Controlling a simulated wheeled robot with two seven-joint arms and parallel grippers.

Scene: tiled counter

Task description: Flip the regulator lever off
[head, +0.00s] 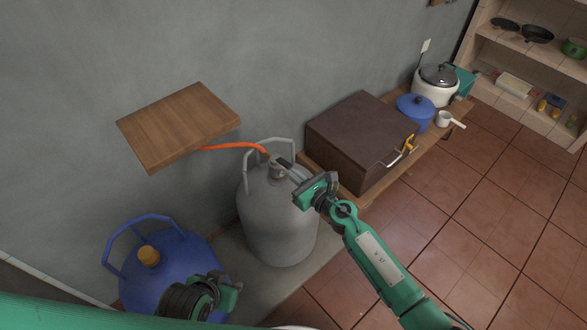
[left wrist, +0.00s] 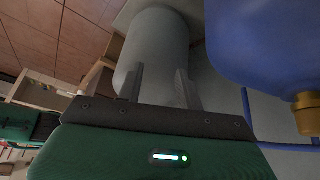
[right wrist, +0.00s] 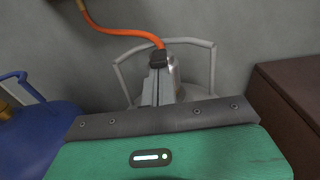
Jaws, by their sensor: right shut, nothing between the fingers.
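The grey gas cylinder (head: 275,222) stands upright by the wall with a metal regulator (head: 276,171) on top. An orange hose (head: 235,146) runs to the regulator. My right gripper (head: 288,166) is at the regulator, its fingers shut and empty. In the right wrist view the fingertips (right wrist: 157,72) lie against or just in front of a black part (right wrist: 158,58) at the hose end, with the silver regulator body (right wrist: 173,78) beside them. I cannot clearly make out the lever. My left gripper (left wrist: 157,73) is open and empty, low near the blue cylinder (head: 170,262).
A wooden shelf (head: 180,125) juts from the wall above the cylinders. The grey cylinder's handle ring (head: 247,170) surrounds the regulator. A brown box (head: 360,138), a blue pot (head: 415,112) and a rice cooker (head: 436,88) stand to the right. Tiled floor (head: 480,220) is clear at right.

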